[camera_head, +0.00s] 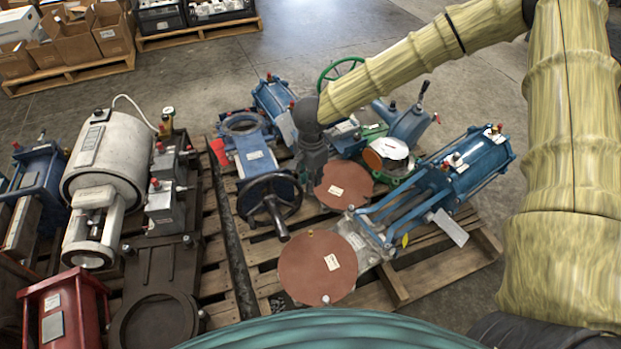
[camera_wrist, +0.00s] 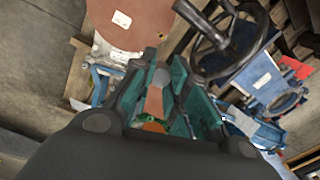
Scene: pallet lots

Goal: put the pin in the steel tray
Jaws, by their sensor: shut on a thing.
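My gripper (camera_head: 314,172) hangs below the end of my sleeved arm, over the valves on the middle pallet. In the wrist view its dark and teal fingers (camera_wrist: 158,88) are close together around a small grey, round-ended piece, which looks like the pin (camera_wrist: 162,77). Much of the held piece is hidden by the fingers, and it cannot be made out in the head view. I cannot make out a steel tray in either view.
Blue valves with a black handwheel (camera_head: 270,198) and brown flange discs (camera_head: 317,267) crowd the wooden pallet (camera_head: 400,284) under my gripper. A white cylinder actuator (camera_head: 110,165) stands at left. Cardboard boxes (camera_head: 100,30) sit at the back. Bare concrete floor lies behind the pallets.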

